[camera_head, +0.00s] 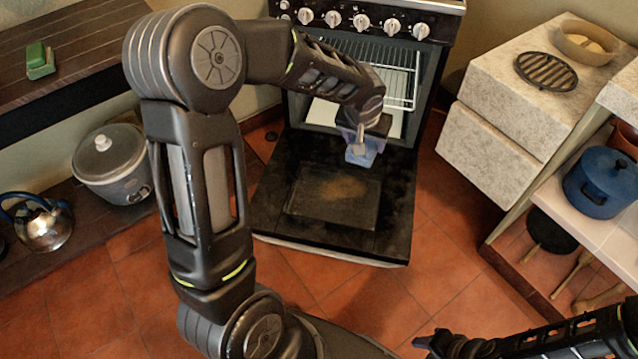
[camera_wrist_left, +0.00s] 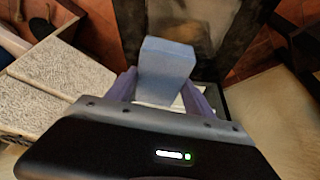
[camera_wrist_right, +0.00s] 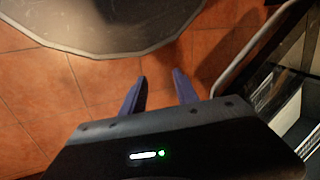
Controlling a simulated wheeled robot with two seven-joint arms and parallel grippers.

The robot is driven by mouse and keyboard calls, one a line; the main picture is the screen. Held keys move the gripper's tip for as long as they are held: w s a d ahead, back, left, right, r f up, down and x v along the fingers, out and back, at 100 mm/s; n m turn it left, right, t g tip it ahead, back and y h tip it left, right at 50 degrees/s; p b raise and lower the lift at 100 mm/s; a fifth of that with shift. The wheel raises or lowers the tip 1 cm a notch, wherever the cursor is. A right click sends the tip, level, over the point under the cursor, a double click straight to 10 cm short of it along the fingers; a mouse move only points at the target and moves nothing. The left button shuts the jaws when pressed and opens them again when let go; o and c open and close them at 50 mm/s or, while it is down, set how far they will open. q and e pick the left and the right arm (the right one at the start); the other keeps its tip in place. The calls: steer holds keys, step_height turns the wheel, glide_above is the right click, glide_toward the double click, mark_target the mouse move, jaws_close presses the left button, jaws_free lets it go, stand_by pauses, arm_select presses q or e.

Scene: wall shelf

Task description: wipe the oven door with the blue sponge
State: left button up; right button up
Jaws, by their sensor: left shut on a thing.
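The black oven door (camera_head: 335,200) hangs open and flat in the head view, with a brownish smear on its inner panel. My left gripper (camera_head: 358,140) is shut on the blue sponge (camera_head: 361,156) over the oven end of the door. In the left wrist view the sponge (camera_wrist_left: 165,68) sits between the purple fingers, with the dark door beyond it. I cannot tell whether the sponge touches the door. My right gripper (camera_wrist_right: 160,92) is open and empty above the tiled floor, and is partly seen low in the head view.
The oven (camera_head: 400,60) stands behind the door with a wire rack inside. A stone-faced cabinet (camera_head: 500,130) and a shelf with a blue pot (camera_head: 600,182) are at the right. A rice cooker (camera_head: 112,165), a kettle (camera_head: 42,222) and a green block (camera_head: 40,62) are at the left.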

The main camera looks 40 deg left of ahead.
arm_select(q)
steer(key=a+f+n+b, duration=0.1)
steer(key=a+f+b, duration=0.6)
steer(key=f, duration=0.3)
steer(key=w+a+f+n+y+b, duration=0.1)
steer(key=a+f+n+b, duration=0.1)
steer(key=a+f+b, duration=0.5)
step_height(320, 180, down, 4)
steer(key=shift+f+g+b, duration=0.1)
steer(key=shift+g+b, duration=0.2)
steer(key=shift+b, duration=0.7)
steer(key=shift+w+f, duration=0.1)
